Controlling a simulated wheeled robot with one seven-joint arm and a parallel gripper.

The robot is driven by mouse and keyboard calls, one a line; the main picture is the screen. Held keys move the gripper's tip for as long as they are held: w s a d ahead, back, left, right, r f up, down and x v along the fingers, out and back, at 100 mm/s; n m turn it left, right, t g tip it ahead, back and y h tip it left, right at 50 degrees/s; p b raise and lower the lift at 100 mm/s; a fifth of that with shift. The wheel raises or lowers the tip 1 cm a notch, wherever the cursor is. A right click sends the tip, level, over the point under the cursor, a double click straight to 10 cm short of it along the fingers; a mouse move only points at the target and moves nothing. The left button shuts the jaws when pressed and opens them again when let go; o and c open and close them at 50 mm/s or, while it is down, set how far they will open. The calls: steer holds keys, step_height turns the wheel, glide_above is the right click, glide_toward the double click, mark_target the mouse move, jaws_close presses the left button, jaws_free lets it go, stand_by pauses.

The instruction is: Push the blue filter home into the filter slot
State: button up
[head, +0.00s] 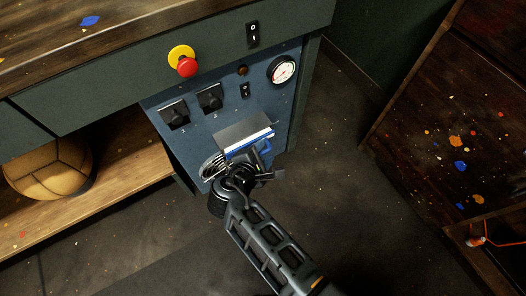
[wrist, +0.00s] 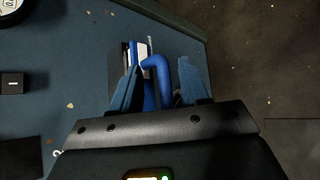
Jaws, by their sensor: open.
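The blue filter (head: 249,146), with a white band along it, sits at the filter slot (head: 240,131) low on the blue-grey panel, under a grey hood. Part of it seems to stand out of the slot; how deep it sits I cannot tell. My gripper (head: 262,163) is right in front of it and hides its lower part. In the wrist view the filter's curved blue handle (wrist: 159,72) lies between the two blue fingers of my gripper (wrist: 160,82), nearer the left finger. The fingers are apart, not clamped on it.
The panel (head: 215,125) carries two black knobs (head: 210,97), a gauge (head: 282,69), a small switch (head: 244,90) and a vent grille (head: 213,167). A red stop button (head: 186,67) is above. A leather ball (head: 50,170) lies on the left shelf.

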steer(key=p+v, duration=0.2)
steer(key=v, duration=0.5)
steer(key=shift+s+r+p, duration=0.2)
steer(key=shift+s+p, duration=0.15)
steer(key=shift+p, duration=0.05)
